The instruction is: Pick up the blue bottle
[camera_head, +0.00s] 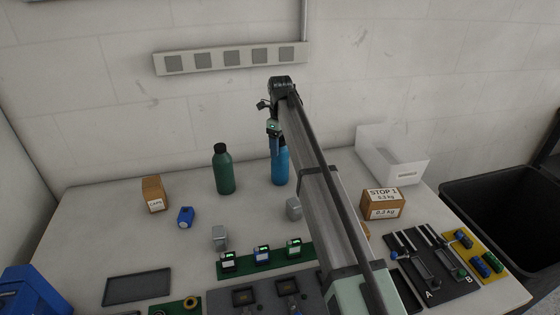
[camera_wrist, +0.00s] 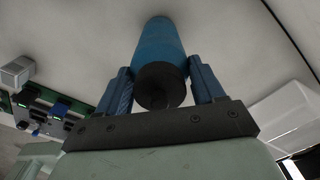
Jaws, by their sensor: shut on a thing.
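The blue bottle (camera_head: 280,168) stands upright toward the back of the table in the head view, its top partly hidden by my gripper (camera_head: 274,135). In the wrist view the blue bottle (camera_wrist: 160,45) with its black cap lies between the two blue fingers of my gripper (camera_wrist: 160,88). The fingers are shut on the bottle near its cap end. The head view does not clearly show whether the bottle's base touches the table.
A green bottle (camera_head: 223,170) stands just left of the blue one. A grey block (camera_head: 294,208) is in front of it. Cardboard boxes (camera_head: 382,203) and a white bin (camera_head: 393,160) stand to the right. The back wall carries a panel (camera_head: 231,58).

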